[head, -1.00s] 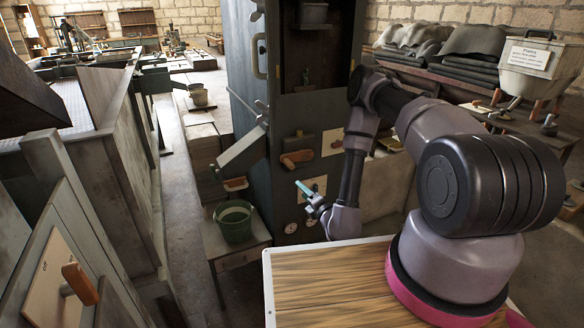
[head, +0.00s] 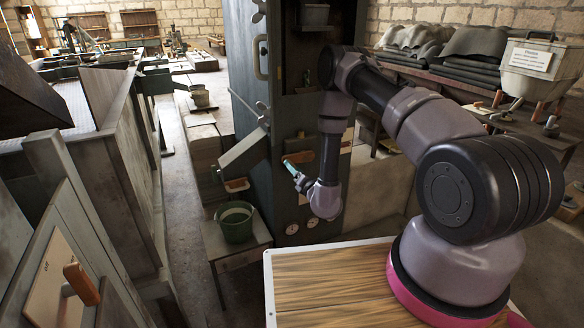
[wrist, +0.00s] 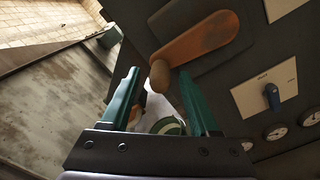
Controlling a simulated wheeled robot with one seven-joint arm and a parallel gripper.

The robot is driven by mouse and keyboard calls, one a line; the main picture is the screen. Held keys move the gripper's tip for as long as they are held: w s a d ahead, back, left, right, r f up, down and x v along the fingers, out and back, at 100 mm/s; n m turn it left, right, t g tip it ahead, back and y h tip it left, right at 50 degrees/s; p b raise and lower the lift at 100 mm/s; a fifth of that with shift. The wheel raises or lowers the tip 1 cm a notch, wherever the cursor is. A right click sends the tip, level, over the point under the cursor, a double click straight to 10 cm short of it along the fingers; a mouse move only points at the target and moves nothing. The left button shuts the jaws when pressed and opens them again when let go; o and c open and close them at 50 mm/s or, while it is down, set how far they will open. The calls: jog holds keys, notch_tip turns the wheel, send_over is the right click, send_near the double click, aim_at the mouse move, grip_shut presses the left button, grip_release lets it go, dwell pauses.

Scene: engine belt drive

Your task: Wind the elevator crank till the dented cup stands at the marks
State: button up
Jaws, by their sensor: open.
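The elevator is a tall dark cabinet (head: 262,180) with an orange wooden crank (head: 299,157) on its front. In the wrist view the crank arm (wrist: 203,40) slants down left to a rounded knob (wrist: 160,76). My gripper (head: 289,165) is open at the crank. In the wrist view its two green fingers (wrist: 159,84) stand either side of the line to the knob, which shows at the gap between their tips. I cannot tell whether they touch it. A grey cup (head: 314,14) shows in the cabinet's upper opening; its dent and the marks cannot be made out.
A chute (head: 243,152) slopes down left from the cabinet, above a green bucket (head: 235,226) on a small table (head: 222,249). A plate with a blue lever (wrist: 271,97) and round gauges (wrist: 278,131) lie right of the crank. A wooden-handled panel (head: 62,275) stands at left.

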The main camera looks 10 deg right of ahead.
jog(key=shift+x, duration=1.05)
grip_shut()
dwell(0.7)
